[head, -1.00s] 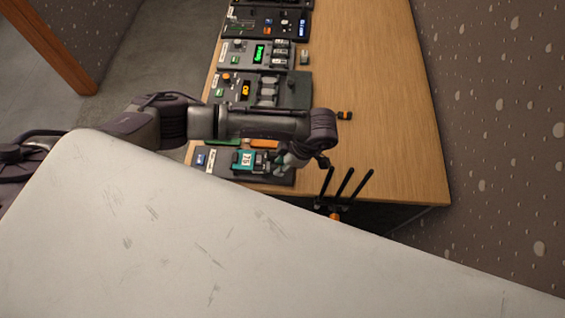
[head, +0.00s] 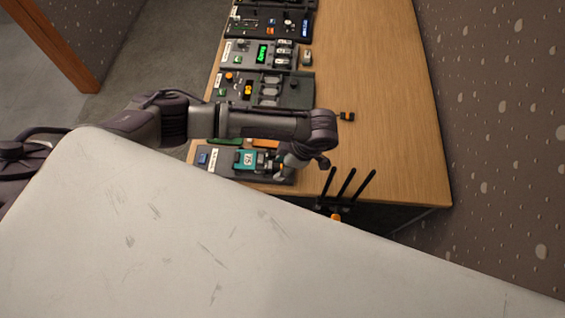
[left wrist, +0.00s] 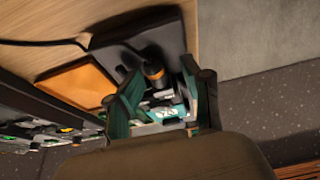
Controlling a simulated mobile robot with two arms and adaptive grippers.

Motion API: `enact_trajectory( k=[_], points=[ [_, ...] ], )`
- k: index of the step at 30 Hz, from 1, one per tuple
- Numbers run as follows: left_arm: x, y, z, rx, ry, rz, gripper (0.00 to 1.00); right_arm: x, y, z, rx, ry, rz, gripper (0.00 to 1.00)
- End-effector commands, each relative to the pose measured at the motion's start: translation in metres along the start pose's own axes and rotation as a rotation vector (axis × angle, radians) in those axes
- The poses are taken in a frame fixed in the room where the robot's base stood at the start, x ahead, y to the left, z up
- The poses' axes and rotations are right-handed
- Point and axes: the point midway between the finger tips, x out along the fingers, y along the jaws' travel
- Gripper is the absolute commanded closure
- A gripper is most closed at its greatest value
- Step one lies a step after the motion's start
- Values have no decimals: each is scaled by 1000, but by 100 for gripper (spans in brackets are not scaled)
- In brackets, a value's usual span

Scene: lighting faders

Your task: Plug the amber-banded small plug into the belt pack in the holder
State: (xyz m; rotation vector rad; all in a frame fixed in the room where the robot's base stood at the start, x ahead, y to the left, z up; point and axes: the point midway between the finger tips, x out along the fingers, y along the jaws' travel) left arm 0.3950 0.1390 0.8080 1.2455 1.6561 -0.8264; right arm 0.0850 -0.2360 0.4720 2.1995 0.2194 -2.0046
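The teal belt pack (head: 246,159) with a "75" label sits in its dark holder (head: 208,158) at the near end of the table. In the left wrist view its label (left wrist: 165,113) is upside down. A black plug (left wrist: 154,72) with an amber-orange band stands at the pack's port side; whether it is fully seated I cannot tell. My left gripper (head: 281,168) is at the right side of the pack. In the left wrist view its fingers (left wrist: 160,88) are apart on either side of the plug, with visible gaps. My right gripper is not in view.
Another black plug-like piece with an orange band (head: 346,116) lies on the bare table to the right. An orange tile (left wrist: 82,83) lies beside the holder. Several control panels (head: 265,90) line the table's left edge.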

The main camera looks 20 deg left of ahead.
Motion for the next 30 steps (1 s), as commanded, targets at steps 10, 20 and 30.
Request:
enact_trajectory(
  k=[10, 20, 30],
  points=[
    [-4, 2, 0, -3, -4, 5, 47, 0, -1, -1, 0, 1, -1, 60],
    [-62, 2, 1, -1, -6, 7, 47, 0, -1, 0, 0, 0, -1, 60],
    [-115, 1, 0, -1, -3, 3, 47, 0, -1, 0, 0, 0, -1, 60]
  ],
)
